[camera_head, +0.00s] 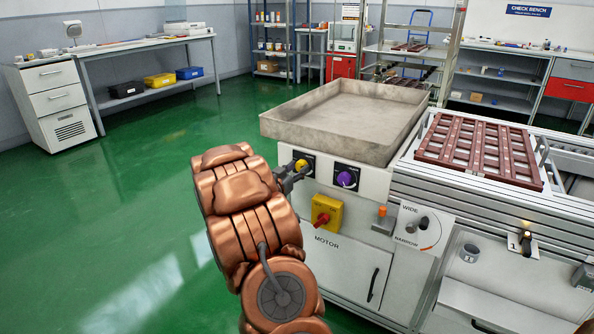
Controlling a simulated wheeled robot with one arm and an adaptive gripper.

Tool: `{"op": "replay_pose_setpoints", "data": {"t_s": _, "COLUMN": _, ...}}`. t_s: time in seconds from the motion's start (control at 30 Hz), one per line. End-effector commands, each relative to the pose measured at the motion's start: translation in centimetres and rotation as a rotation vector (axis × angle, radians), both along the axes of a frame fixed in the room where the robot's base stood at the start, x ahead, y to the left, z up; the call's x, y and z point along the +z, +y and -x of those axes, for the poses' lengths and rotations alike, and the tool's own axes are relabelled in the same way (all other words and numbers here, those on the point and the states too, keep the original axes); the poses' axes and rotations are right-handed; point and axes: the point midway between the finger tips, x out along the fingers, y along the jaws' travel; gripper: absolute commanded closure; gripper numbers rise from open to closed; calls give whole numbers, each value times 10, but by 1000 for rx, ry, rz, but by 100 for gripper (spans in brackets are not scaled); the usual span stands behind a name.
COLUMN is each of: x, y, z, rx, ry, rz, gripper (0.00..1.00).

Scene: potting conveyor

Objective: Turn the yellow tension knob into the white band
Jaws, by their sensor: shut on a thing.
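The yellow tension knob (301,165) sits on a dark plate at the left end of the machine's front panel, below the grey tray. My gripper (296,174) reaches it from the left and is shut on it. The fingers and my copper-coloured arm hide part of the knob and its plate. The white band and the knob's pointer are too small or covered to make out.
A purple knob (346,179) is just right of my gripper. Below are a yellow box with a red switch (325,212) and the word MOTOR. The grey tray (340,153) overhangs the panel. A WIDE/NARROW dial (423,224) is further right. Green floor lies free at left.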

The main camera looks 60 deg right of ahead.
Motion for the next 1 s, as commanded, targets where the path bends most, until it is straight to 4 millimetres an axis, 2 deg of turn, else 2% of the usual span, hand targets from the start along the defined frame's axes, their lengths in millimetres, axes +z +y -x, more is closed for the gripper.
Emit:
{"op": "replay_pose_setpoints", "data": {"t_s": 0.27, "x": -3, "y": 0, "z": 0, "rx": 0, "ry": -161, "rz": -11, "gripper": 94}}
{"op": "replay_pose_setpoints", "data": {"t_s": 1.0, "x": -5, "y": 1, "z": 2, "rx": -1, "ry": -858, "rz": -38, "gripper": 94}}
